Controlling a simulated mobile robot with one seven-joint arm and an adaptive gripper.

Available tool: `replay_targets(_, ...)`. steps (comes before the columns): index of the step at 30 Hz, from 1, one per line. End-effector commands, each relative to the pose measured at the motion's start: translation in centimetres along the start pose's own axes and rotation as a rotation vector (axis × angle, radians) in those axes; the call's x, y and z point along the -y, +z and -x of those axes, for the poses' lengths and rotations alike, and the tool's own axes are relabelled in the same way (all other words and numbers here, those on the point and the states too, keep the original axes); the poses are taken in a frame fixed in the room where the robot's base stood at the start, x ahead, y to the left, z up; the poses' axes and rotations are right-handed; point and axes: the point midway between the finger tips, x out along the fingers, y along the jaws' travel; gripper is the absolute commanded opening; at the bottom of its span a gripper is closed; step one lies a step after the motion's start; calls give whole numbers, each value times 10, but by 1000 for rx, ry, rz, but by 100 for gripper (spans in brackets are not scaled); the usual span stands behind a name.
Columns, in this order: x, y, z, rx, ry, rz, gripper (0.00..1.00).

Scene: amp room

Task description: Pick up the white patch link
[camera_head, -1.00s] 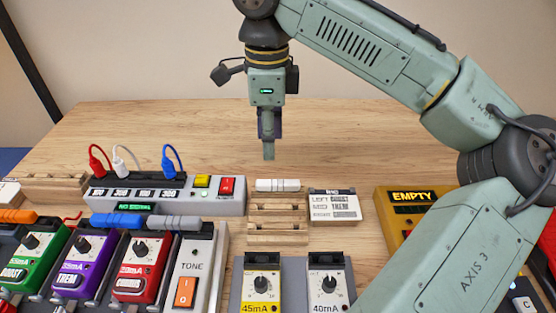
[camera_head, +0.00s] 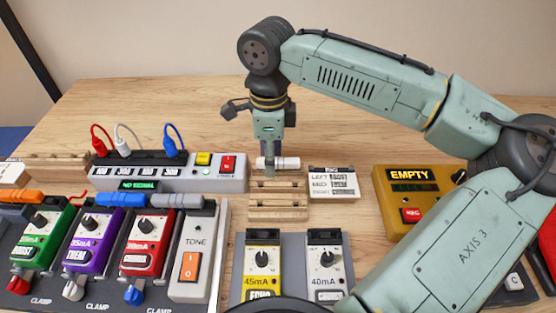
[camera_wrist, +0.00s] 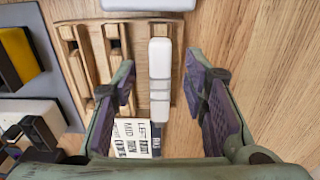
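The white patch link (camera_head: 288,162) lies across the back slot of a small wooden rack (camera_head: 278,212). In the wrist view the link (camera_wrist: 160,70) is a white bar with grey bands, set along the rack's right edge. My gripper (camera_head: 267,158) points down at the link and hides part of its left half in the head view. In the wrist view my gripper (camera_wrist: 160,78) is open, with one purple-padded finger on each side of the link. A gap shows between the link and both pads. Finger height against the link is hard to tell.
A labelled card (camera_head: 333,183) lies right of the rack. A grey socket box (camera_head: 165,178) with red, white and blue plugs stands to the left. Yellow and white pedals stand in front. A yellow box marked EMPTY (camera_head: 425,215) is at right. The table behind is clear.

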Motion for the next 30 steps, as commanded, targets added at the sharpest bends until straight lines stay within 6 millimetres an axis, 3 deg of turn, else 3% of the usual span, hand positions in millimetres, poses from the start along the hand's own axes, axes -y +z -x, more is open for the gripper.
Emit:
replay_targets(6, 0, 0, 0, 0, -1, 0, 39)
replay_targets(24, 0, 0, 0, -1, 0, 0, 0)
replay_targets(30, 0, 0, 0, -1, -1, 0, 0)
